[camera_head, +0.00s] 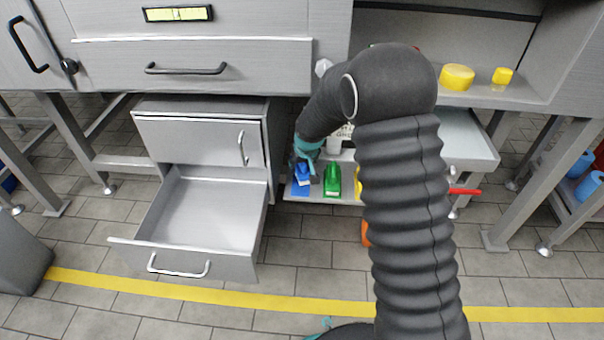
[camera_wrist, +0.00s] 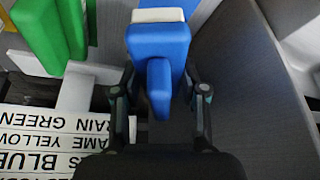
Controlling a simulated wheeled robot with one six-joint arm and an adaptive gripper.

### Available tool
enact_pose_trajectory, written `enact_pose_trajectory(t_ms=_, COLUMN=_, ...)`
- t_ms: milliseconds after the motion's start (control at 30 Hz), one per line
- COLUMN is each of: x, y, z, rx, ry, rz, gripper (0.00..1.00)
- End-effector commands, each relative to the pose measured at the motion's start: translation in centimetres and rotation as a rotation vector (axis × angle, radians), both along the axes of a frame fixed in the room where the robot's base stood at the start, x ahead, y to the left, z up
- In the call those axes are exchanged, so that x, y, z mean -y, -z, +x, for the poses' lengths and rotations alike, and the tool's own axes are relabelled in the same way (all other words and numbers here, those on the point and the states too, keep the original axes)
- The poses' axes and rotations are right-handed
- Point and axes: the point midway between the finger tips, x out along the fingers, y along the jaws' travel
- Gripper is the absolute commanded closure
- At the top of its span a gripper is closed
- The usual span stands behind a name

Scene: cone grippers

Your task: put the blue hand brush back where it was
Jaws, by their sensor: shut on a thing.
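The blue hand brush (camera_wrist: 158,48) is between my gripper's two fingers (camera_wrist: 160,92) in the wrist view, its narrow handle toward me and its pale bristle end away. My gripper (camera_head: 304,162) is shut on it. In the head view the blue brush (camera_head: 302,174) is low over the left end of the grey shelf (camera_head: 345,199), beside a blue patch (camera_head: 301,190). I cannot tell whether the brush touches the shelf.
A green brush (camera_head: 332,180) stands just right of the blue one. A printed sign (camera_wrist: 45,145) with colour words lies at lower left in the wrist view. A grey cabinet (camera_head: 271,150) is close on the left, its lower drawer (camera_head: 215,215) open and empty.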

Motion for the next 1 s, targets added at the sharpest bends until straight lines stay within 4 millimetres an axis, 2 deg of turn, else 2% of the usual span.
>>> enact_pose_trajectory(t_ms=100, x=0.1, y=1.9, z=-0.1, rx=-0.005, ry=0.001, rz=-0.001, gripper=0.95)
enact_pose_trajectory(t_ms=233, x=0.1, y=3.4, z=-0.1, rx=-0.004, ry=0.0, rz=-0.001, gripper=0.95)
enact_pose_trajectory(t_ms=633, x=0.1, y=3.9, z=-0.1, rx=-0.002, ry=0.0, rz=-0.001, gripper=0.95)
enact_pose_trajectory(t_ms=667, x=0.1, y=3.8, z=-0.1, rx=-0.002, ry=0.0, rz=-0.001, gripper=0.52)
enact_pose_trajectory(t_ms=733, x=0.1, y=3.8, z=-0.1, rx=-0.002, ry=0.0, rz=-0.001, gripper=0.35)
enact_pose_trajectory(t_ms=767, x=0.1, y=3.8, z=-0.1, rx=-0.002, ry=0.0, rz=-0.001, gripper=0.32)
enact_pose_trajectory(t_ms=1000, x=0.1, y=3.7, z=-0.1, rx=-0.002, ry=0.0, rz=-0.001, gripper=0.32)
